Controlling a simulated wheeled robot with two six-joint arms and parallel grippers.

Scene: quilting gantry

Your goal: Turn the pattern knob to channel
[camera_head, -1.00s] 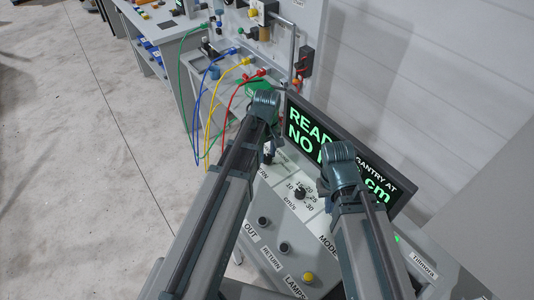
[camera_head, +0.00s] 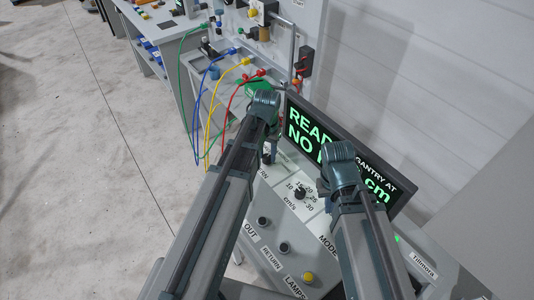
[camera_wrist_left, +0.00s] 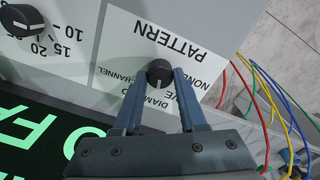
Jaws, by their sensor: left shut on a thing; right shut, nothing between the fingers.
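The pattern knob (camera_wrist_left: 159,73) is a round black knob with a white mark, on a white label plate (camera_wrist_left: 118,38) in the left wrist view. The mark shows on its lower side there. The plate reads PATTERN, with NONE, CHANNEL, DIAMOND and WAVE around the knob, upside down and partly covered. My left gripper (camera_wrist_left: 160,80) is shut on the knob, one finger at each side. In the head view my left gripper (camera_head: 270,146) is mostly behind its own wrist. My right gripper (camera_head: 323,187) is shut and empty above the console, partly hidden by its wrist.
A speed knob (camera_head: 300,193) marked in cm/s sits between my arms. Several buttons, one a yellow lamp button (camera_head: 307,278), lie in front. A screen (camera_head: 352,155) with green text stands behind. Coloured cables (camera_head: 212,100) hang at the back left.

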